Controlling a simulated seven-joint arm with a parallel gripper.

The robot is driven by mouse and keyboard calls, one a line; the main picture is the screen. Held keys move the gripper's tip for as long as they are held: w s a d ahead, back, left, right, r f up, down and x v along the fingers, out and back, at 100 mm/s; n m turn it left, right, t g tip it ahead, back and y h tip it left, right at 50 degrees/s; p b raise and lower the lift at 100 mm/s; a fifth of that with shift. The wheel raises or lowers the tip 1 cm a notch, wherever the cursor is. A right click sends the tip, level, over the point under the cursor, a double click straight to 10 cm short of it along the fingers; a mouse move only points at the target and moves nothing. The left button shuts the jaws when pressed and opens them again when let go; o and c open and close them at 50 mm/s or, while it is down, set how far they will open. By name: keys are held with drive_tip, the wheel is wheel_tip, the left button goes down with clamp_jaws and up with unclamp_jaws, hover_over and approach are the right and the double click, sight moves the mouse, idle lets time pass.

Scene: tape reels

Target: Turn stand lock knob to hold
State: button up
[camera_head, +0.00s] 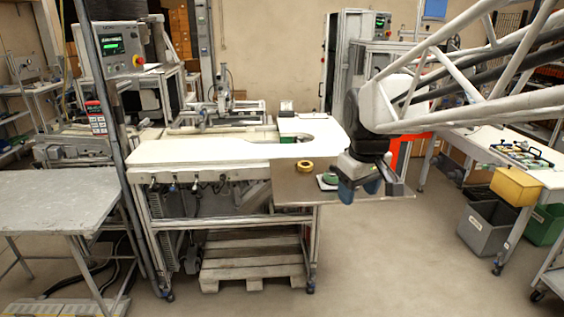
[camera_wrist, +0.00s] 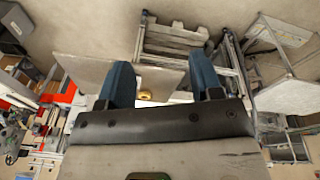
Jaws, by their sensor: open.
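My gripper (camera_head: 359,190) has two blue fingers, spread apart with nothing between them. It hangs over the right part of the brown board at the front right of the white worktable. In the wrist view my gripper (camera_wrist: 164,78) shows both fingers apart. A yellow tape reel (camera_head: 305,165) lies on the brown board (camera_head: 290,188), left of my gripper; the yellow reel (camera_wrist: 146,95) also shows between the fingers in the wrist view. I cannot make out the stand's lock knob in either view.
The white worktable (camera_head: 200,152) carries a machine (camera_head: 224,95) at its back. A wooden pallet (camera_head: 252,268) lies beneath. A grey table (camera_head: 60,195) stands at left. A side table with a yellow bin (camera_head: 516,186) stands at right. The floor between is clear.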

drive_tip(key=w+d+f+n, duration=0.3)
drive_tip(key=w+d+f, duration=0.1)
drive_tip(key=w, duration=1)
drive_tip(key=w+d+f+n+g, duration=0.1)
drive_tip(key=w+d+f+n, duration=0.2)
drive_tip(key=w, duration=1.2)
drive_tip(key=w+d+f+n, duration=0.4)
drive_tip(key=w+d, duration=0.3)
drive_tip(key=w, duration=0.8)
drive_tip(key=shift+d+f+g, duration=0.3)
drive_tip(key=shift+f+g, duration=0.1)
drive_tip(key=shift+f, duration=0.4)
drive_tip(key=shift+w+d+f, duration=0.15)
drive_tip(key=shift+w+f, duration=0.1)
drive_tip(key=shift+w, duration=0.1)
drive_tip(key=shift+f, duration=3.9)
